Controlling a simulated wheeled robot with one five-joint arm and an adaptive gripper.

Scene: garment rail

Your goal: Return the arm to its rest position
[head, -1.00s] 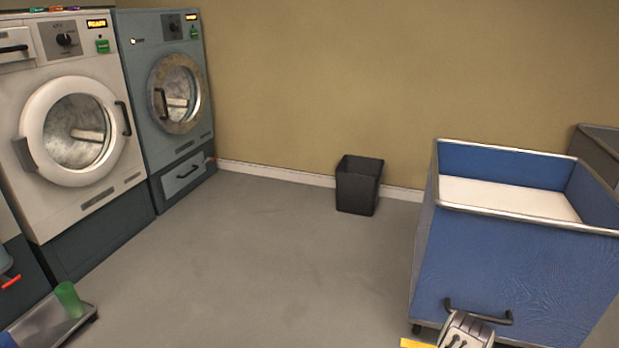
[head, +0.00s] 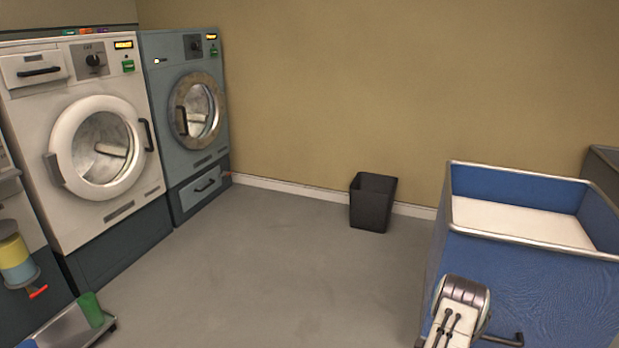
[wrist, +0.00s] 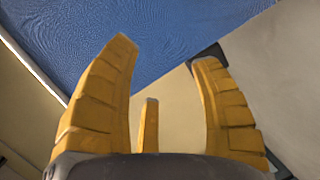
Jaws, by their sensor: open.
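My gripper (wrist: 165,75) shows in the wrist view with its yellow fingers spread apart and nothing between them. Part of my arm shows at the bottom right of the head view, in front of the blue cart; the fingers are not visible there. In the wrist view a blue surface lies beyond the fingertips at the top, and pale surfaces fill the sides.
The blue cart (head: 535,285) stands at the right, close to my arm. A black bin (head: 371,205) stands by the wall. A white washer (head: 60,205) and a grey-blue washer (head: 165,90) stand at the left. A green cup (head: 91,310) is on a low tray. The middle floor is clear.

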